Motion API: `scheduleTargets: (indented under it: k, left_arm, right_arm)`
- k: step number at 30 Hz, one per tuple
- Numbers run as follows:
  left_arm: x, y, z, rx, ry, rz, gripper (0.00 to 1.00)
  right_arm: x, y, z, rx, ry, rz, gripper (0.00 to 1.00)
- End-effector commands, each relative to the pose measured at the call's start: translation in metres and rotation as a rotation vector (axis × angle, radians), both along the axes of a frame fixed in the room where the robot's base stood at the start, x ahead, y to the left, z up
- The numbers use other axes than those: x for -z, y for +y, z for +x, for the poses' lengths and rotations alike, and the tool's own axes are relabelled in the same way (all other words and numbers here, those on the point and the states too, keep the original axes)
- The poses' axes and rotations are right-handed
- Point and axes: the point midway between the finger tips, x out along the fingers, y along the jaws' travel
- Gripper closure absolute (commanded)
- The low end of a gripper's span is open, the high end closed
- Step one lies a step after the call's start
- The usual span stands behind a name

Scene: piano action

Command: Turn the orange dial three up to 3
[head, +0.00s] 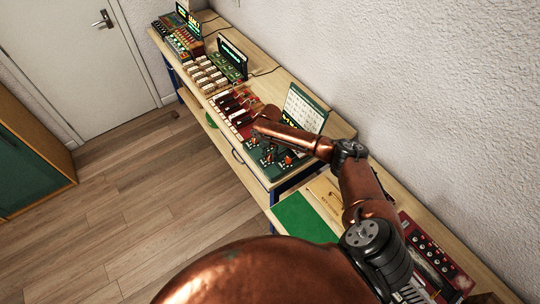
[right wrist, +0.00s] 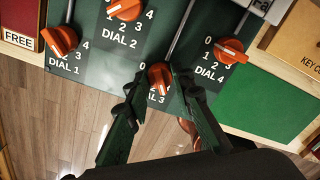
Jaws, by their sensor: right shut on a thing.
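Orange dial three (right wrist: 160,78) sits on a dark green panel (right wrist: 95,65) in the right wrist view. Its white mark points toward the bottom of the picture; which number it meets I cannot tell exactly. Its label is partly covered. My right gripper (right wrist: 158,84) is shut on dial three, one dark finger on each side of the knob. In the head view, my right arm reaches over the green dial panel (head: 257,168) and hides part of it. My left gripper is not in view.
Dial one (right wrist: 60,41), dial two (right wrist: 126,9) and dial four (right wrist: 231,51) stand close around. A bright green mat (right wrist: 262,106) lies right of the panel. A calendar-like board (head: 304,108) stands behind the panel, near the wall.

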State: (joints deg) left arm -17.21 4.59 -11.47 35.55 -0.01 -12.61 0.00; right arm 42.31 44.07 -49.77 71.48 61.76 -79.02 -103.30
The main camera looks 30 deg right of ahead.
Motion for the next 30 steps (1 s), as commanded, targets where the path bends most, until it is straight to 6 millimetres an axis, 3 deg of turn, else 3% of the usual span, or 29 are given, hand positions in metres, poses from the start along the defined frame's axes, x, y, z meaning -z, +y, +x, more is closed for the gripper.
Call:
scheduleTargets:
  k: [9,26,27,30]
  left_arm:
    - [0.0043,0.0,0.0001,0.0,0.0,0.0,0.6]
    - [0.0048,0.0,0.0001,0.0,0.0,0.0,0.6]
    - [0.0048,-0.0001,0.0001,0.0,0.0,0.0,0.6]
    - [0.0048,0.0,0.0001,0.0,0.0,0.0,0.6]
  right_arm:
    - [0.0046,0.0057,-0.0038,-0.13,0.009,0.009,1.0]
    - [0.0052,0.0057,-0.0047,-0.157,0.012,0.009,1.0]
    - [0.0053,0.0056,-0.0048,-0.157,0.011,0.009,0.76]
    - [0.0044,0.0047,-0.0038,-0.156,0.009,0.008,0.69]
